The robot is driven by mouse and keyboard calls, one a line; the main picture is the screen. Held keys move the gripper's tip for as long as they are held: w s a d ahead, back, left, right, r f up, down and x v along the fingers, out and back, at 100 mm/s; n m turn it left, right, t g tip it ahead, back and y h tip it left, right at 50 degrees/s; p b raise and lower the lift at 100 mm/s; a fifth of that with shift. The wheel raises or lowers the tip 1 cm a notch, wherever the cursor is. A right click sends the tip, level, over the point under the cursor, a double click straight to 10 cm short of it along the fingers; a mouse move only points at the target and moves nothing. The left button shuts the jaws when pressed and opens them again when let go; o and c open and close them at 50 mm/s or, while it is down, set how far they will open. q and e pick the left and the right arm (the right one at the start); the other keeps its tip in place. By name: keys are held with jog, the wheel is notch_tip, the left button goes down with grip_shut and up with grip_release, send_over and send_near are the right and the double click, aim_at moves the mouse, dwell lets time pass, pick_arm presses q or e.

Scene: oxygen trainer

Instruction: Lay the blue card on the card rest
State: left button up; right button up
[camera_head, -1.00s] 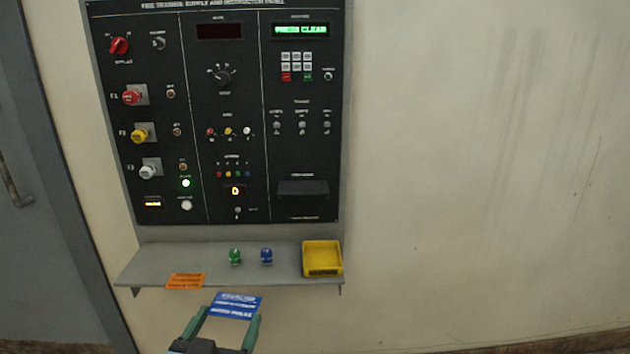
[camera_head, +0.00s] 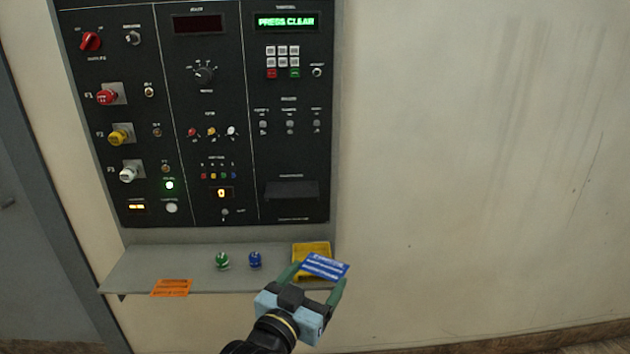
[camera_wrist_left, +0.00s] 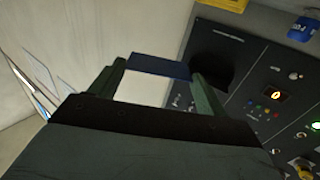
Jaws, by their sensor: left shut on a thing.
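The blue card (camera_head: 325,266) with white print is held between the fingertips of my left gripper (camera_head: 313,276), tilted, in front of the yellow tray on the shelf. In the left wrist view the card (camera_wrist_left: 160,66) shows edge-on as a dark blue strip spanning the two green fingers. A small black ledge (camera_head: 291,190) juts from the panel's lower right, above and behind the card; it also shows in the left wrist view (camera_wrist_left: 212,58). I cannot tell for sure that this ledge is the card rest. The card is apart from it. My right gripper is out of view.
A grey shelf (camera_head: 135,277) runs below the black panel. It carries an orange card (camera_head: 171,288), a green knob (camera_head: 222,261), a blue knob (camera_head: 255,259) and the yellow tray (camera_head: 311,248), partly hidden by the card. The wall at right is bare.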

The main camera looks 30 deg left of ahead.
pick_arm(q)
jog(key=w+a+r+n+y+p, duration=0.1)
jog(key=w+a+r+p, duration=0.35)
jog(key=a+r, duration=0.35)
jog(key=w+a+r+n+y+p, duration=0.1)
jog(key=w+a+r+p, duration=0.3)
jog(key=a+r+p, duration=0.4)
notch_tip(320, 180, down, 9)
jog(key=b, duration=0.4)
jog(key=shift+d+r, duration=0.15)
jog(key=shift+d, duration=0.3)
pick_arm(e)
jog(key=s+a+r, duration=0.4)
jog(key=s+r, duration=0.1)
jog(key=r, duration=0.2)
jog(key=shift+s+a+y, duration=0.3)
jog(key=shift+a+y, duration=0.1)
pick_arm(q)
jog(key=shift+s, duration=0.1)
jog(key=o, duration=0.9)
